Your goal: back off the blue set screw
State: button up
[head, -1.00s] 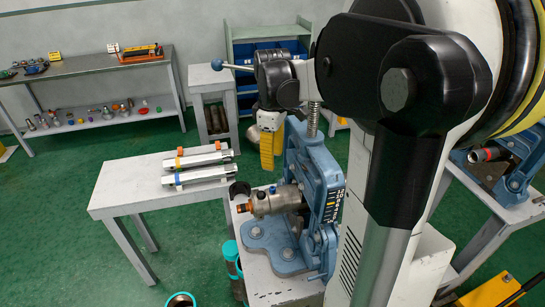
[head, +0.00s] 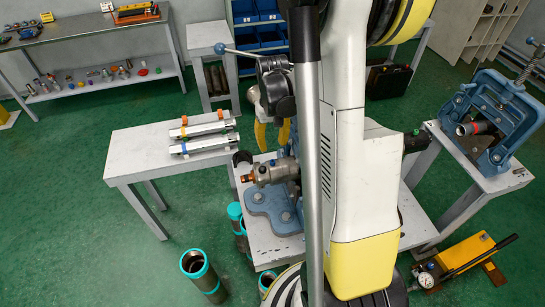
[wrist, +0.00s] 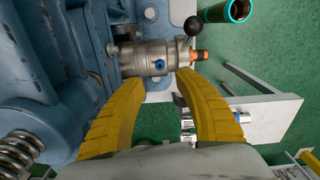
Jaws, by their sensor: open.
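The blue set screw (wrist: 160,66) is a small round blue head on the side of a metal cylindrical fitting (wrist: 140,58) in the wrist view. The fitting also shows in the head view (head: 272,172), lying across the blue vise (head: 270,204), with a copper-coloured end pointing left. My gripper (wrist: 162,78) has its two yellow curved fingers apart, their tips on either side of the screw's line, with nothing between them. Whether the tips touch the fitting cannot be told. In the head view, the yellow fingers (head: 271,135) show behind the fitting; my arm hides much of the vise.
A black ball-ended lever (wrist: 194,25) lies close to the fitting. A white table (head: 130,150) with two clamped bars stands left. Teal-ended pipes (head: 200,270) stand on the floor. Another blue vise (head: 490,110) and a yellow pump (head: 470,255) are at right.

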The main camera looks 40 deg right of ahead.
aim_at(272, 161)
notch_tip(272, 161, down, 9)
jog(key=shift+r+b, duration=0.2)
jog(key=shift+b, duration=0.55)
grip_shut()
